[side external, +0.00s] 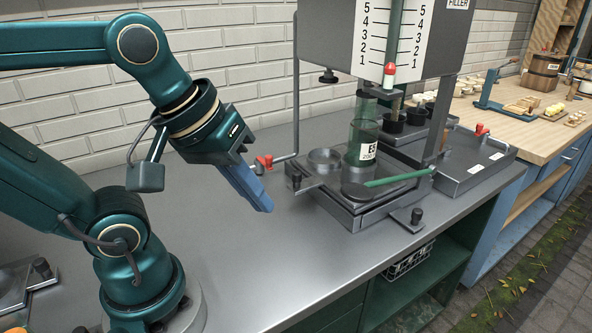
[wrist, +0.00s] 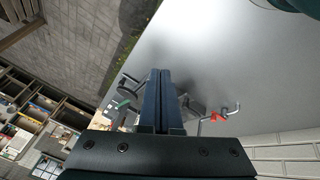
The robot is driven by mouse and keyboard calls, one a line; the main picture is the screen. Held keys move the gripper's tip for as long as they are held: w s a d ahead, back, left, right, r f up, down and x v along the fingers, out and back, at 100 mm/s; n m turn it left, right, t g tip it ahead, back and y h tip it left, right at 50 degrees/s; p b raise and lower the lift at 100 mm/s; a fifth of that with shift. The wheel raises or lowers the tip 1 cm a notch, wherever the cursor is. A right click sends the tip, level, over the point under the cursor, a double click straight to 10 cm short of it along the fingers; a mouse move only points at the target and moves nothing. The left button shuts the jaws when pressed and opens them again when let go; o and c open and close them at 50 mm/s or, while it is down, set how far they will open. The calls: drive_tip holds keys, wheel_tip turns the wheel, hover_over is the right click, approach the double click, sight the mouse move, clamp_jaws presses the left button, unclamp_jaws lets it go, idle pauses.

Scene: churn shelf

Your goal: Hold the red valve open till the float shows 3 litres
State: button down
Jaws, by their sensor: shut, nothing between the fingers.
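The red valve (side external: 264,162) sits on a bent grey pipe at the left of the filler, close behind my gripper. It also shows in the wrist view (wrist: 217,118), right of the fingers. My gripper (side external: 266,207) has blue fingers pressed together, empty, above the metal counter in front of the valve. Its shut fingers point away in the wrist view (wrist: 160,75). No contact with the valve shows.
A clear cylinder (side external: 357,158) with a label stands on the filler's base, beside a round metal dish (side external: 325,160) and a green rod (side external: 398,179). A second red handle (side external: 482,130) is on the tray at right. The counter (side external: 235,250) before the gripper is clear.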

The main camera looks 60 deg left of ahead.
drive_tip(key=shift+s+a+f+m, duration=0.1)
drive_tip(key=shift+f+m, duration=0.25)
drive_tip(key=shift+m, duration=0.7)
drive_tip(key=shift+s+a+f+m, duration=0.1)
drive_tip(key=shift+f+m, duration=0.3)
drive_tip(key=shift+m, duration=0.6)
drive_tip(key=shift+s+f+m, duration=0.1)
drive_tip(key=shift+f+m, duration=0.25)
drive_tip(key=shift+m, duration=0.7)
